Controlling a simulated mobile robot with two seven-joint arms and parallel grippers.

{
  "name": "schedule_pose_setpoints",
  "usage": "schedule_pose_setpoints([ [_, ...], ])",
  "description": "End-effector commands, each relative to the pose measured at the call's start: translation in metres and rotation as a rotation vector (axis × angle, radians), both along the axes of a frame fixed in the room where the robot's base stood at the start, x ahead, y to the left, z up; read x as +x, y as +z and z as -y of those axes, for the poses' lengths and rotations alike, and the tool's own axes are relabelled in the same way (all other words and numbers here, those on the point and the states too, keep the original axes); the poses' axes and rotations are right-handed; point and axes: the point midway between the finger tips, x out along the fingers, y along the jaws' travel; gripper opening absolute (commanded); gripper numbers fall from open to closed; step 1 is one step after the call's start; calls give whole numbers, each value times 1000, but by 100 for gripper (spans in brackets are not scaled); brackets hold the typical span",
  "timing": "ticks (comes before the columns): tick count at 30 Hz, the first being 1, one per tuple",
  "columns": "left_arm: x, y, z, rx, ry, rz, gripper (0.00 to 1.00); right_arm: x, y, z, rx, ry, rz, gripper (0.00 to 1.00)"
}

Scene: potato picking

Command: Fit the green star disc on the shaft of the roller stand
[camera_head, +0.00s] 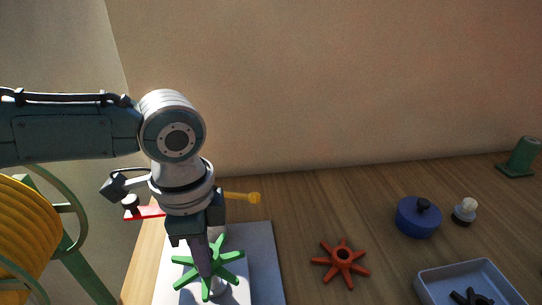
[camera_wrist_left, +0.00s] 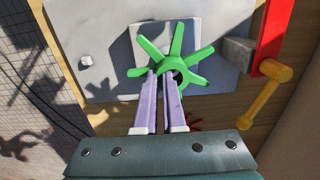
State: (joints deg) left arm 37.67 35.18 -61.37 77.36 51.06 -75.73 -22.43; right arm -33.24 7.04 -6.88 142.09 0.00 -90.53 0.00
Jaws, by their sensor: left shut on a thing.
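The green star disc (camera_head: 232,255) is held by my left gripper (camera_head: 206,268) above the grey plate of the roller stand (camera_head: 266,262). In the left wrist view the green star disc (camera_wrist_left: 151,48) is at the tips of my left gripper (camera_wrist_left: 164,74), whose two pale fingers are shut on it near its hub. The stand's plate (camera_wrist_left: 110,30) lies behind the disc there. Gripper and disc cover part of the stand, so I cannot tell whether the shaft is in the disc's hole. My right gripper is not in view.
A red star disc (camera_head: 341,262) lies right of the stand. A red-and-yellow tool (camera_head: 240,196) is behind my gripper. A blue lidded pot (camera_head: 418,218), a white-knobbed piece (camera_head: 465,211), a grey tray (camera_head: 428,287) and a green piece (camera_head: 521,157) stand farther right. A yellow spool (camera_head: 25,240) is left.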

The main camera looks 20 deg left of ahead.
Motion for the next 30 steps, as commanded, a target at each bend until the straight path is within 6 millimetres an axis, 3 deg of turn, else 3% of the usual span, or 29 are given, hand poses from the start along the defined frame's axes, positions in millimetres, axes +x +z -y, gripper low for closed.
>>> schedule_pose_setpoints([
  [30, 0, -9, 0, 1, 0, -1, 0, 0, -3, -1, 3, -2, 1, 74],
])
